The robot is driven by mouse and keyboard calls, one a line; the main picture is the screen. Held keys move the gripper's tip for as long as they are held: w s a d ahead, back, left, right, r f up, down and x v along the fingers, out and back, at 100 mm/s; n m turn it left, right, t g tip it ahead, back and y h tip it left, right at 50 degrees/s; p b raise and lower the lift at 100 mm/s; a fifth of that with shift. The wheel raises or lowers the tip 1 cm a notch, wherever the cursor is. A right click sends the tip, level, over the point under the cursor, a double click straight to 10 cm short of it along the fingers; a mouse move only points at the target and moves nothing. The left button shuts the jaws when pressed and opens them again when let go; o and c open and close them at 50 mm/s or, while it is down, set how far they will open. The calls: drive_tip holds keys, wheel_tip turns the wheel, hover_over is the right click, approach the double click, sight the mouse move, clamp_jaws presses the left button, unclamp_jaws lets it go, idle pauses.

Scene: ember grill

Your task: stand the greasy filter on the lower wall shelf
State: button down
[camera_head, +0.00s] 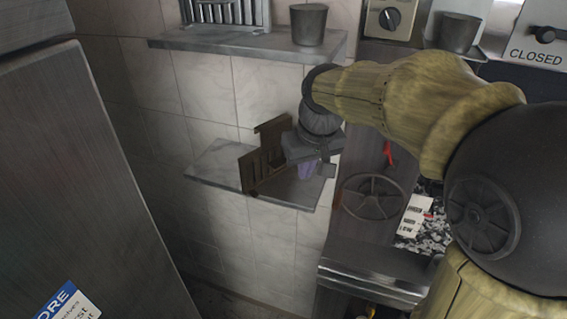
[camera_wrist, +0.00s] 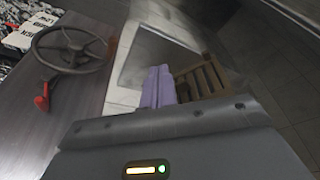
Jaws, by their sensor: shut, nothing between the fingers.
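The greasy filter (camera_head: 258,172), a brown slatted panel, stands roughly upright on the lower wall shelf (camera_head: 212,168). Its right part is partly hidden behind my gripper. In the wrist view the filter (camera_wrist: 208,78) shows its slats just right of the fingers, over the grey shelf (camera_wrist: 150,45). My gripper (camera_head: 306,172) is over the right part of the shelf, beside the filter. Its purple fingers (camera_wrist: 158,87) are together with nothing between them. I cannot tell whether they touch the filter.
The upper shelf (camera_head: 245,43) above holds a slatted metal panel (camera_head: 226,12) and a dark pot (camera_head: 309,25). A handwheel (camera_head: 373,197) and a red lever (camera_head: 388,153) sit right of the lower shelf. A large metal cabinet (camera_head: 85,170) stands at left.

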sight(278, 163)
drive_tip(key=r, duration=0.1)
drive_tip(key=a+r, duration=0.1)
drive_tip(key=r, duration=0.1)
drive_tip(key=shift+w+a+r+n, duration=0.15)
drive_tip(key=shift+w+a+n, duration=0.15)
drive_tip(key=shift+a, duration=0.1)
drive_tip(key=p+x, duration=0.2)
drive_tip(key=x, duration=0.8)
drive_tip(key=shift+a+p, duration=0.1)
drive_tip(key=shift+p, duration=0.25)
drive_tip(key=w+p, duration=0.1)
drive_tip(key=w+a+p, duration=0.1)
drive_tip(key=w, duration=0.1)
drive_tip(key=shift+a+r, duration=0.1)
drive_tip(key=shift+a, duration=0.05)
drive_tip(key=shift+w+a, duration=0.15)
drive_tip(key=shift+w, duration=0.15)
drive_tip(key=shift+w+a+p, duration=0.25)
drive_tip(key=shift+w+a, duration=0.05)
drive_tip(key=shift+w, duration=0.45)
drive_tip(key=shift+w+a+p, duration=0.25)
drive_tip(key=shift+w+a, duration=0.1)
drive_tip(key=shift+w, duration=0.4)
drive_tip(key=shift+s, duration=0.1)
